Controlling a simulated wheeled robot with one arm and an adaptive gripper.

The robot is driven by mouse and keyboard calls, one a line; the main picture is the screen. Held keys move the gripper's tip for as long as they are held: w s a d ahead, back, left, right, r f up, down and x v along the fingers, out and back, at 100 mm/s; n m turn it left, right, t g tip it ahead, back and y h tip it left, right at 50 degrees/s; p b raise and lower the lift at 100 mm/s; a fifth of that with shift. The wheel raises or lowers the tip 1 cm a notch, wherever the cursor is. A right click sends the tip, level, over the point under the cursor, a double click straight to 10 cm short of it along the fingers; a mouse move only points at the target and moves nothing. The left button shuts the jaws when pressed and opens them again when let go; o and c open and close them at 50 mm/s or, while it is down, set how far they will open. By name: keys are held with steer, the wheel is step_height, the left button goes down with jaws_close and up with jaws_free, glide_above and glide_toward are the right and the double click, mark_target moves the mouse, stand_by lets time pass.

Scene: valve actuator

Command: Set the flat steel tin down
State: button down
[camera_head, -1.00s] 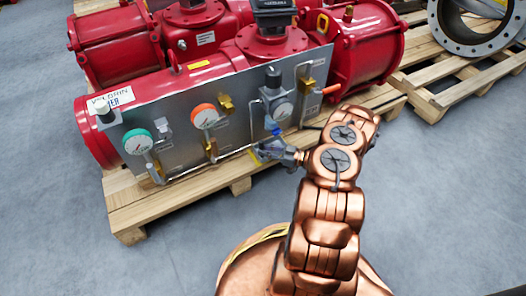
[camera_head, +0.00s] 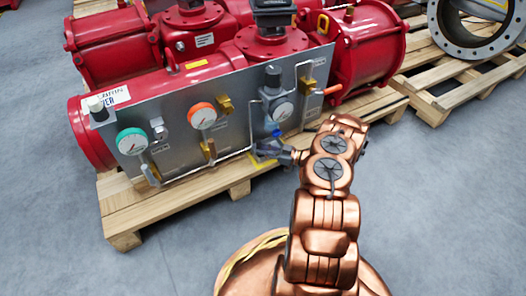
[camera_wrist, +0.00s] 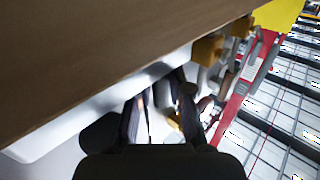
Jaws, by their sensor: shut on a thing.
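In the head view my gripper (camera_head: 270,150) is low in front of the grey gauge panel (camera_head: 233,118), just below a blue knob and above the pallet's front edge. It is small and dark there, and the tin cannot be made out. In the wrist view my fingers (camera_wrist: 158,100) reach up from the bottom and are shut. A pale, smooth band with a rounded corner, most likely the flat steel tin (camera_wrist: 62,122), lies at the fingers. A broad brown surface fills the upper left, and I cannot tell what it belongs to. The fingers' contact is partly hidden.
The panel carries a green-ringed gauge (camera_head: 132,141), an orange-ringed gauge (camera_head: 202,116), brass fittings and thin pipes. Red actuator cylinders (camera_head: 375,50) stand behind it on a wooden pallet (camera_head: 125,222). Grey floor (camera_head: 440,200) is open at the right.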

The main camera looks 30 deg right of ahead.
steer(key=c, duration=1.1)
jaws_free()
steer(key=shift+f, duration=0.1)
steer(key=shift+s+d+r, duration=0.2)
steer(key=shift+s, duration=0.1)
steer(key=p+v, duration=0.4)
steer(key=v, duration=0.7)
steer(key=shift+s+d+f, duration=0.1)
steer(key=shift+s, duration=0.05)
